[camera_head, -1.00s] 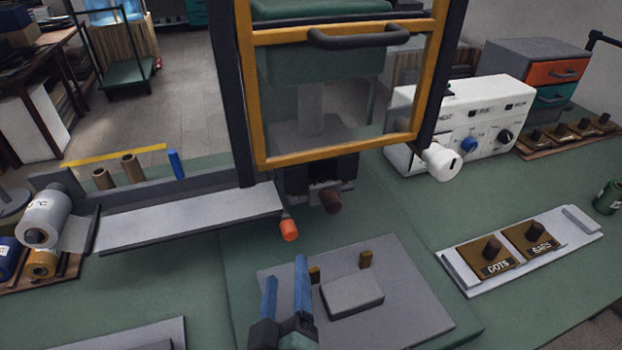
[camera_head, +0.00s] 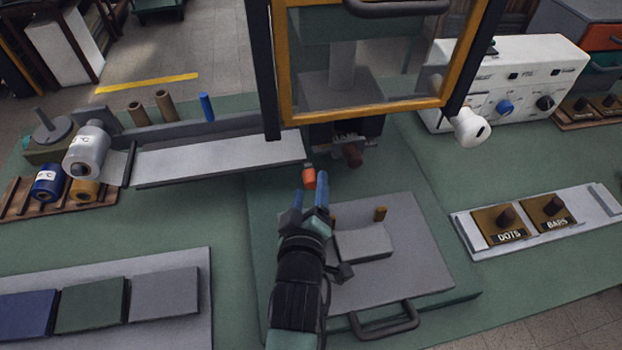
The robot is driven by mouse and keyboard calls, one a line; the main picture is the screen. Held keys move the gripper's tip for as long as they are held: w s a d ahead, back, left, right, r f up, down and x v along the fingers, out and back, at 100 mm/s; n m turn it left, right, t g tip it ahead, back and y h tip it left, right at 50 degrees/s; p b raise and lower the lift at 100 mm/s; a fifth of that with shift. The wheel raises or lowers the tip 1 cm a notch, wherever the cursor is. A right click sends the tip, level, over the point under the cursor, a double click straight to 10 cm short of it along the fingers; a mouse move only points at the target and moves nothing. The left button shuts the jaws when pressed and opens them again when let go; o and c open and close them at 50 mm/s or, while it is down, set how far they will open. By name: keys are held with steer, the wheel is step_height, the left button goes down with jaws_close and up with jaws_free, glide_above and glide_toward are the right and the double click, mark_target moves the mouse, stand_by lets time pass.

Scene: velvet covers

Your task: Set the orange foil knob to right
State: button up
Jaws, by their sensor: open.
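The orange foil knob (camera_head: 309,180) is a small orange cylinder with a dark base, just right of the long grey tray's end and below the press frame. My gripper (camera_head: 310,197) has blue fingers and is open, reaching away from me over the green bench. Its fingertips appear just in front of the knob, one toward each side of it. I cannot tell whether they touch it. The knob carries no mark that I can read, so its setting is unclear.
A dark brown knob (camera_head: 352,155) sits right of the orange one. The yellow-framed guard (camera_head: 368,112) stands above both. A grey plate (camera_head: 425,265) with a block and small brown posts lies right of my arm.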

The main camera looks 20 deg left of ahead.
steer(key=shift+x, duration=1.4)
jaws_close()
stand_by(0.5)
